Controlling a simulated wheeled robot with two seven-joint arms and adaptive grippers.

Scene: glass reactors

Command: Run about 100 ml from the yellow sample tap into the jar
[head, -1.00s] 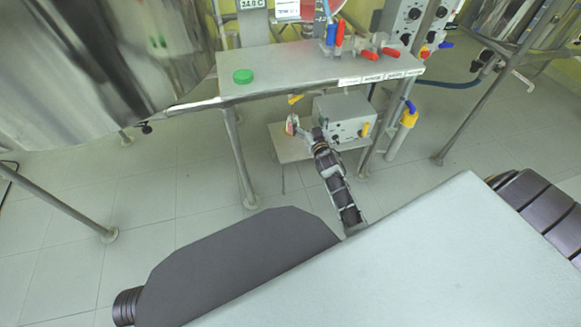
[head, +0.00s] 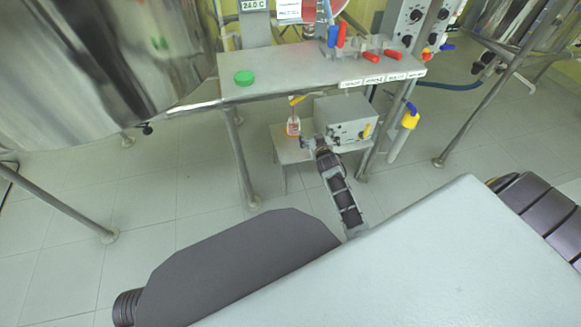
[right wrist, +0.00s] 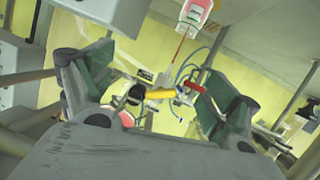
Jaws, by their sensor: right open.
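The jar (head: 293,127) stands upright on a low shelf under the bench, with a pale label and reddish liquid in it. It also shows, inverted, at the top of the right wrist view (right wrist: 197,12). The sample tap's yellow handle (head: 298,99) is above the jar at the bench's underside; it also shows in the right wrist view (right wrist: 157,95). A thin red stream (right wrist: 179,46) runs between tap and jar. My right gripper (head: 308,143) is open and empty, just right of the jar and apart from it; its spread fingers frame the tap in the wrist view (right wrist: 150,88). My left gripper is out of view.
A green lid (head: 244,77) lies on the bench top (head: 290,68). A grey control box (head: 343,118) with a yellow knob stands right of the jar, close to my right gripper. Bench legs and a steel vessel (head: 90,70) flank the area.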

